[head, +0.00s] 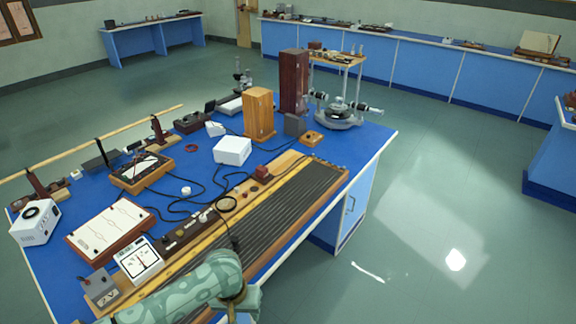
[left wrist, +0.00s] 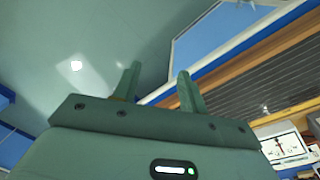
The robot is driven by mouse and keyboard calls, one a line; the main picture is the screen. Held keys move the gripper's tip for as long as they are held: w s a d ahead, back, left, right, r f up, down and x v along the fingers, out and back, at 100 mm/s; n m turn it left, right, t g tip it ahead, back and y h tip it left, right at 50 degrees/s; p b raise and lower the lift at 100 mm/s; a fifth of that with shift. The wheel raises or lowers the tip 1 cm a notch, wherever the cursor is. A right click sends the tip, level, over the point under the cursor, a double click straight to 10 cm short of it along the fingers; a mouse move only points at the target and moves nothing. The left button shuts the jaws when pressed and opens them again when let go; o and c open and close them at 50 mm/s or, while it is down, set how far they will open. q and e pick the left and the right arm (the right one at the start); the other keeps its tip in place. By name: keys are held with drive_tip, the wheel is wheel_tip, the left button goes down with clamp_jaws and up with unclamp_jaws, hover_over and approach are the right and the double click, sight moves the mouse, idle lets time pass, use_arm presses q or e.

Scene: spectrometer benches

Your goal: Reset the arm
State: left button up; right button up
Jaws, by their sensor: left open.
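My left arm comes in at the bottom of the head view, over the front edge of the blue bench (head: 318,218). My left gripper (head: 240,306) is at the bottom edge of that view, partly cut off. In the left wrist view the left gripper (left wrist: 158,88) shows two green fingers standing apart with nothing between them. Behind the fingers are the floor and the bench edge. My right gripper shows in neither view.
Close to the arm lie a long ribbed board (head: 285,205) and a white meter (head: 139,260). A wooden block (head: 259,115), a white box (head: 232,150) and a spectrometer (head: 340,112) stand farther back. The floor (head: 430,240) right of the bench is clear.

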use_arm(q)
drive_tip(key=s+a+f+b, duration=0.2)
drive_tip(key=s+f, duration=0.2)
drive_tip(key=f, duration=0.5)
drive_tip(key=s+a+f+t+b, duration=0.1)
drive_tip(key=s+a+f+b, duration=0.25)
drive_tip(key=f, duration=0.55)
drive_tip(key=s+a+f+b, duration=0.2)
drive_tip(key=s+f, duration=0.2)
drive_tip(key=f, duration=0.5)
drive_tip(key=s+a+f+m+b, duration=0.1)
drive_tip(key=s+f, duration=0.3)
drive_tip(key=s, duration=0.5)
drive_tip(key=s+a+f+m+b, duration=0.1)
drive_tip(key=s+a+f+b, duration=0.1)
drive_tip(key=s+f, duration=0.3)
drive_tip(key=s+a+f+m+y+b, duration=0.1)
drive_tip(key=s+f, duration=0.4)
drive_tip(key=s, duration=0.9)
drive_tip(key=a+b, duration=0.1)
drive_tip(key=a, duration=0.1)
drive_tip(key=shift+a, duration=0.4)
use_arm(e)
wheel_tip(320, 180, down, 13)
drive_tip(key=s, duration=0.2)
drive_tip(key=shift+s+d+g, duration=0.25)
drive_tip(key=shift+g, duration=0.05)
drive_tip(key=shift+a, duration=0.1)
